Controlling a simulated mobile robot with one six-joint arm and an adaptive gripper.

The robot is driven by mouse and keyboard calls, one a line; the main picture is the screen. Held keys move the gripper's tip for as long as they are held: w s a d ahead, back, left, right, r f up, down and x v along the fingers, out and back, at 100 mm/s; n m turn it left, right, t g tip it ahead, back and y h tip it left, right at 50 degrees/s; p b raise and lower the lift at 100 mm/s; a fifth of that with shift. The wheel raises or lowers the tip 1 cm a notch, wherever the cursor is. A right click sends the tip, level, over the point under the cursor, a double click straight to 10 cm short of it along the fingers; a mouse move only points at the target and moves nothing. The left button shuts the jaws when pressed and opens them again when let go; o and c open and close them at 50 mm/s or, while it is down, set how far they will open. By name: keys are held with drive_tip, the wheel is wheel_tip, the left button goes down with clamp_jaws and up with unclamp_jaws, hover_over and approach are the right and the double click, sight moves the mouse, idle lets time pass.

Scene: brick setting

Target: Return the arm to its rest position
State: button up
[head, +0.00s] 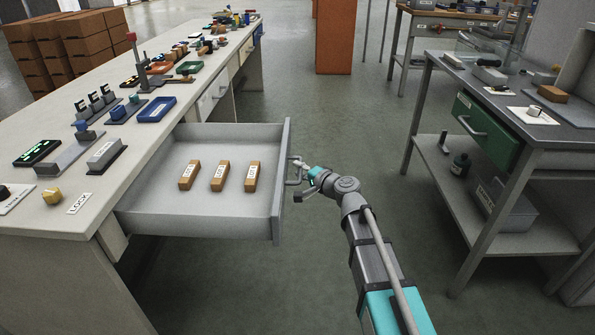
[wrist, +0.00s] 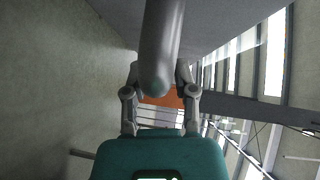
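My gripper (head: 299,178) is at the front of the open drawer (head: 282,185), at its grey handle (head: 292,182). In the wrist view my gripper (wrist: 160,72) has its two fingers apart, one on each side of a grey rounded bar that looks like the handle. The fingers look open around the bar; contact is hard to make out. My arm reaches in from the lower right in the head view.
The drawer sticks out from the long workbench (head: 62,215) and holds three labelled brown blocks (head: 219,177). A metal side table (head: 540,130) with a green drawer (head: 485,132) stands at right. Open floor (head: 355,130) lies between.

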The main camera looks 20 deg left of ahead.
drive_tip(key=shift+o, duration=0.4)
drive_tip(key=shift+s, duration=0.2)
drive_tip(key=shift+d, duration=0.1)
drive_tip(key=shift+w+d, duration=0.15)
drive_tip(key=shift+d, duration=0.1)
drive_tip(key=s+d+f+n+g+h+p, duration=0.1)
drive_tip(key=s+d+f+g+h+p, duration=0.3)
drive_tip(key=d, duration=1)
drive_tip(key=s+d+f+n+g+h, duration=0.1)
drive_tip(key=s+d+f+n+h, duration=0.15)
drive_tip(key=s+d+h, duration=0.75)
drive_tip(key=s+d+f+n+g+p, duration=0.1)
drive_tip(key=s+d+f+g+p, duration=0.2)
drive_tip(key=d, duration=1.4)
wheel_tip(320, 180, up, 37)
drive_tip(key=p, duration=3.6)
drive_tip(key=shift+s+f, duration=0.2)
drive_tip(key=shift+s, duration=0.15)
